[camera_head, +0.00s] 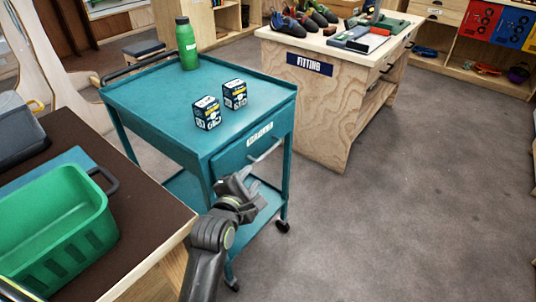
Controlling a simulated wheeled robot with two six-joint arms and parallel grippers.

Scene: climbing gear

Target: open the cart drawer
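The teal cart (165,103) stands left of centre, with its drawer (232,158) in the upper right part facing the lower right. The drawer front looks flush with the cart body, so it appears closed. It has a white label and a pale bar handle (265,150).
A green bottle (186,45) and two dark boxes (207,113) (234,94) stand on the cart top. A brown table with a green bin (60,225) is at the lower left. A wooden fitting bench (330,100) stands behind. The floor (400,220) at right is clear.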

